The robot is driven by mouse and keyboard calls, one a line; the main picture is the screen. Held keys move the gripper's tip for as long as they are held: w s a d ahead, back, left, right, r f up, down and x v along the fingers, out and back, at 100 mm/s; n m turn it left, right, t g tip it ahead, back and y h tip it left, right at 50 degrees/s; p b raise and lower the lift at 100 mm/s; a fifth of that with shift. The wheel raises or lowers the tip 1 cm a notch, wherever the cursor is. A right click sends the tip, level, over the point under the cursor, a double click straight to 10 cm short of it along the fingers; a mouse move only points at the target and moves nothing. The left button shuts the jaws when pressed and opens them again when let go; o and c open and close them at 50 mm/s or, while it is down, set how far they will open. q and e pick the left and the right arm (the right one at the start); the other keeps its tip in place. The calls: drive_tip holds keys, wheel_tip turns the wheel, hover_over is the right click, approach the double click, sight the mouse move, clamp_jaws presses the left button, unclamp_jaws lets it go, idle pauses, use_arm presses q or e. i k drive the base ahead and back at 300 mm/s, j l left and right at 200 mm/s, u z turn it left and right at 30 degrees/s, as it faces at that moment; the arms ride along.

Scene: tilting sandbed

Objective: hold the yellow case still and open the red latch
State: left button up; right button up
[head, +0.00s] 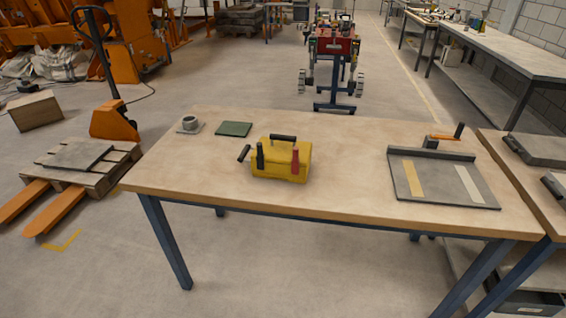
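The yellow case (279,171) stands on the wooden table (330,198), left of the middle. It has a black handle on top and a dark handle jutting out at its left. The red latch (295,164) is on the right part of its front, upright against the case. A similar black latch (260,157) is on the left part of the front. The case lid looks closed. Neither of my grippers is in the head view, and nothing touches the case.
A grey board (440,184) with an orange-and-black crank lies at the table's right. The table is clear around the case. Another table (520,180) adjoins at right; an orange pallet truck (110,120) stands left.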

sight(295, 160)
drive_tip(key=i+j+z, duration=0.1)
drive_tip(key=z, duration=0.25)
drive_tip(key=i+j+z, duration=0.1)
drive_tip(key=j+z, duration=0.5)
drive_tip(key=z, duration=0.15)
drive_tip(key=i, duration=0.05)
